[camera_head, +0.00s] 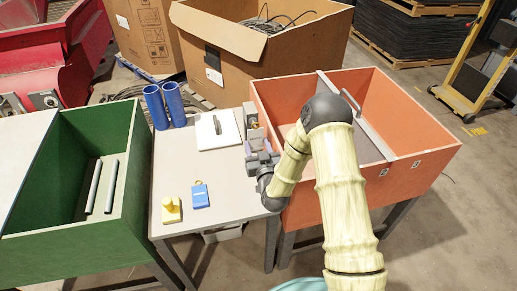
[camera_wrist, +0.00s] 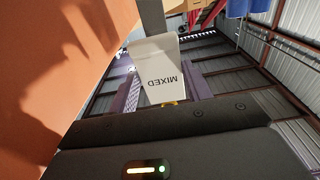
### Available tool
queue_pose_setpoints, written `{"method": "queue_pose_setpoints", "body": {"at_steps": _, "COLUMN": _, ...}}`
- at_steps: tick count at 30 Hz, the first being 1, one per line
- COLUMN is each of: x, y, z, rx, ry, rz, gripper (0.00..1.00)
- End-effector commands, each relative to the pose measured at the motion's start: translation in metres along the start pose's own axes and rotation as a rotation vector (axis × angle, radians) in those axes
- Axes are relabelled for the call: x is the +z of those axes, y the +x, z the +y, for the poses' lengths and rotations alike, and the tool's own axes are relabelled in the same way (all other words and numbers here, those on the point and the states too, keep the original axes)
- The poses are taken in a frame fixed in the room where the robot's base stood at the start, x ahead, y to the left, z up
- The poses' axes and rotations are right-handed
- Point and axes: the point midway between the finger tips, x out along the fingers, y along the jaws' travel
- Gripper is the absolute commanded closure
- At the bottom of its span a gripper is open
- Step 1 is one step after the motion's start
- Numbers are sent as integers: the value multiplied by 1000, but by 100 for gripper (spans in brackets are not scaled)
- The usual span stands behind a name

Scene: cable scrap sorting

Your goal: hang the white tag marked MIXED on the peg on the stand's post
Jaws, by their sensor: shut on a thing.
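My gripper (camera_head: 262,160) is at the table's right edge, beside the orange bin's wall. In the wrist view its purple fingers (camera_wrist: 165,92) are shut on the white tag (camera_wrist: 160,72), whose black word MIXED reads upside down. A little yellow shows at the tag's base, between the fingers. In the head view the tag cannot be made out clearly. A small grey upright piece (camera_head: 250,114) stands just behind the gripper, at the bin's edge; it may be the stand's post. I cannot make out a peg or tell whether the tag touches anything.
On the grey table (camera_head: 222,217) lie a blue tag (camera_head: 200,196), a yellow piece (camera_head: 171,209) and a white board (camera_head: 217,130). Blue tubes (camera_head: 164,105) stand behind. The orange bin (camera_head: 410,185) is right, the green bin (camera_head: 60,240) left. The table's front middle is clear.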

Motion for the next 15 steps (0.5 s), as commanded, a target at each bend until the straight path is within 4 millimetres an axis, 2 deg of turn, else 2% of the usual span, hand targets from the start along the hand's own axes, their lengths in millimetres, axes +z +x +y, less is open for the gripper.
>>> {"method": "queue_pose_setpoints", "body": {"at_steps": 4, "x": 1, "y": 7, "z": 0, "rx": 0, "ry": 0, "rz": 0, "gripper": 72}}
{"method": "queue_pose_setpoints", "body": {"at_steps": 6, "x": 1, "y": 11, "z": 0, "rx": 1, "ry": 0, "rz": 1, "gripper": 79}}
{"method": "queue_pose_setpoints", "body": {"at_steps": 7, "x": 1, "y": 12, "z": 0, "rx": 1, "ry": 0, "rz": 2, "gripper": 79}}
{"method": "queue_pose_setpoints", "body": {"at_steps": 9, "x": 5, "y": 15, "z": 0, "rx": 0, "ry": 0, "rz": 2, "gripper": 88}}
{"method": "queue_pose_setpoints", "body": {"at_steps": 15, "x": 10, "y": 23, "z": 0, "rx": 0, "ry": -1, "rz": 3, "gripper": 89}}
